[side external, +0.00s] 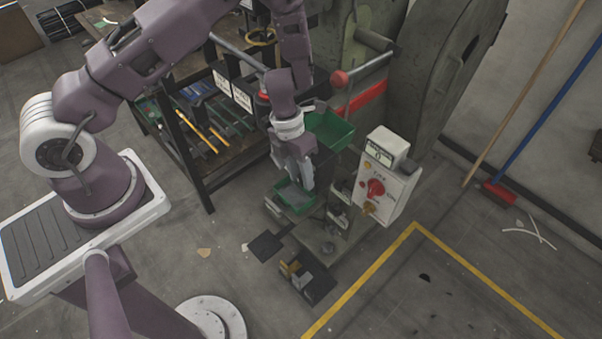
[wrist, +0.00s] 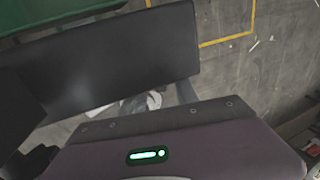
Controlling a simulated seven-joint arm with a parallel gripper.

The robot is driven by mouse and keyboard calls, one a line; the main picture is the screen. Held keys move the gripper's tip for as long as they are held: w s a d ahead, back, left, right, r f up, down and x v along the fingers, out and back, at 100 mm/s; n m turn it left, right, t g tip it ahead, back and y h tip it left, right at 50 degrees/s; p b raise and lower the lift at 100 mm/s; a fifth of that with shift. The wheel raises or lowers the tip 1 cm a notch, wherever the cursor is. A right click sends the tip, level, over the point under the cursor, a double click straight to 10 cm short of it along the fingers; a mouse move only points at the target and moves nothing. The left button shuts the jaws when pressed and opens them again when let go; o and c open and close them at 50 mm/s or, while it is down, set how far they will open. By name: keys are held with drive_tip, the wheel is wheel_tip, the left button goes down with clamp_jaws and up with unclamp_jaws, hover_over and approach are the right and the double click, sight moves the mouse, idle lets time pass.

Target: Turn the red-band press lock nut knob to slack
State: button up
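A large grey-green press stands at the back right, with a red band (side external: 362,98) across its lower front. A round red knob (side external: 340,79) sits at the end of a bar just above the band. I cannot tell whether this is the lock nut knob. My gripper (side external: 299,183) points down over a small green tray (side external: 296,197), below and to the left of the band, apart from the red knob. I cannot tell whether its fingers are apart. In the wrist view a broad dark plate (wrist: 125,60) blocks most of the scene, and no fingertips show clearly.
A white control box (side external: 388,180) with a red switch (side external: 376,187) stands right of my gripper. A larger green tray (side external: 328,130) sits behind it. A tool bench (side external: 205,150) is at left. A foot pedal (side external: 308,281) is below.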

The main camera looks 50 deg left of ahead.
drive_tip(key=v, duration=0.7)
drive_tip(key=s+d+f+n+h, duration=0.1)
drive_tip(key=s+d+f, duration=0.1)
drive_tip(key=s, duration=0.7)
drive_tip(key=w+f+t, duration=0.1)
drive_tip(key=w, duration=0.1)
drive_tip(key=w+f+t, duration=0.2)
drive_tip(key=w, duration=0.1)
drive_tip(key=w+f+t+y, duration=0.1)
drive_tip(key=w, duration=0.2)
drive_tip(key=shift+w+a+f+t, duration=0.1)
drive_tip(key=shift+f+t, duration=0.15)
drive_tip(key=shift+t, duration=0.05)
clamp_jaws()
